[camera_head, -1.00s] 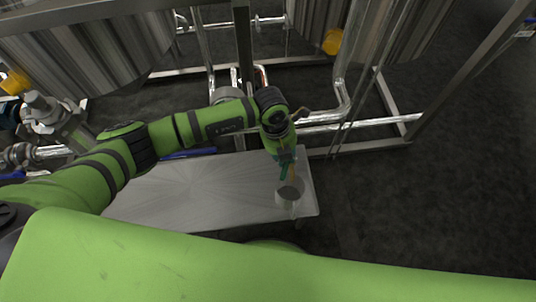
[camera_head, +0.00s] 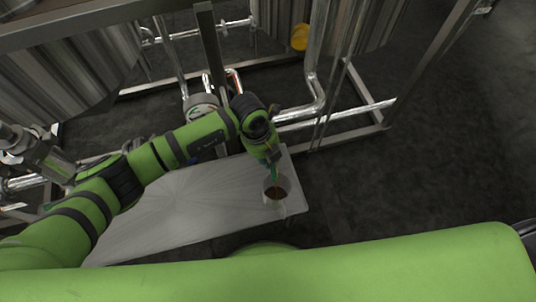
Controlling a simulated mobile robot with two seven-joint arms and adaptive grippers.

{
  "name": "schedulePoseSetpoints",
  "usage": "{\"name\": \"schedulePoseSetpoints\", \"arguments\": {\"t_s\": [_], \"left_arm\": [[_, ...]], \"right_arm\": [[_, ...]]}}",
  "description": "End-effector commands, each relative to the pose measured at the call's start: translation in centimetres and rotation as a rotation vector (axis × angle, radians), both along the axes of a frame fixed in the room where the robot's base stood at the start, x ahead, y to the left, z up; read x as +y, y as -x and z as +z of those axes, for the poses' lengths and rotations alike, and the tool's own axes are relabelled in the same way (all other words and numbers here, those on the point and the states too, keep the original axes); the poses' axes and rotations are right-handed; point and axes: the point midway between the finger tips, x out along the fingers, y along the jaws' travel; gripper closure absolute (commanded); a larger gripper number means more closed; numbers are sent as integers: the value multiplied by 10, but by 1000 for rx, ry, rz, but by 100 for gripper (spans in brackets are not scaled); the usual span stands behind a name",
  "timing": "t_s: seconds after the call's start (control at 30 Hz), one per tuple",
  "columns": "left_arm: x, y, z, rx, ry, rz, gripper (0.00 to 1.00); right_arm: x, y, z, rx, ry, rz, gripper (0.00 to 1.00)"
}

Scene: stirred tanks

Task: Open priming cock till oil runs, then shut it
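A pale mug (camera_head: 285,203) with a dark brown inside shows at the right end of the grey metal table. My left arm comes in from the left across the table, and my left gripper (camera_head: 272,171) points down at the mug's far rim. Its teal finger part overlaps the rim. I cannot tell whether it touches or grips the mug, or how far its fingers are apart. The priming cock cannot be made out; my arm covers part of the pipework. My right gripper is not in view.
The grey metal table (camera_head: 170,205) is bare left of the mug. Behind it stand a steel frame, shiny pipes (camera_head: 318,90) and large tanks (camera_head: 60,65). A yellow part (camera_head: 299,37) sits at the back. Open dark floor lies to the right.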

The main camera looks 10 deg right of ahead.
Motion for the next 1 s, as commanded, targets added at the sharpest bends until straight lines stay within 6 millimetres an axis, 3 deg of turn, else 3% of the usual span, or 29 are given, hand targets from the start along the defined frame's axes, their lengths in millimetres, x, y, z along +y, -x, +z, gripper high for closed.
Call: {"name": "schedulePoseSetpoints", "arguments": {"t_s": [0.03,0.07,0.47,0.57,1.0], "left_arm": [[0,-1,1,-2,2,0,64],[0,-1,1,-2,2,0,52],[1,-1,4,-2,2,-1,52],[3,-1,15,-3,2,0,52],[20,-1,100,-5,2,-2,52]], "right_arm": [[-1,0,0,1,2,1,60],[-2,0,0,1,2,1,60],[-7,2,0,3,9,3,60],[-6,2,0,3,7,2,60],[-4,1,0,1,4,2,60]]}}
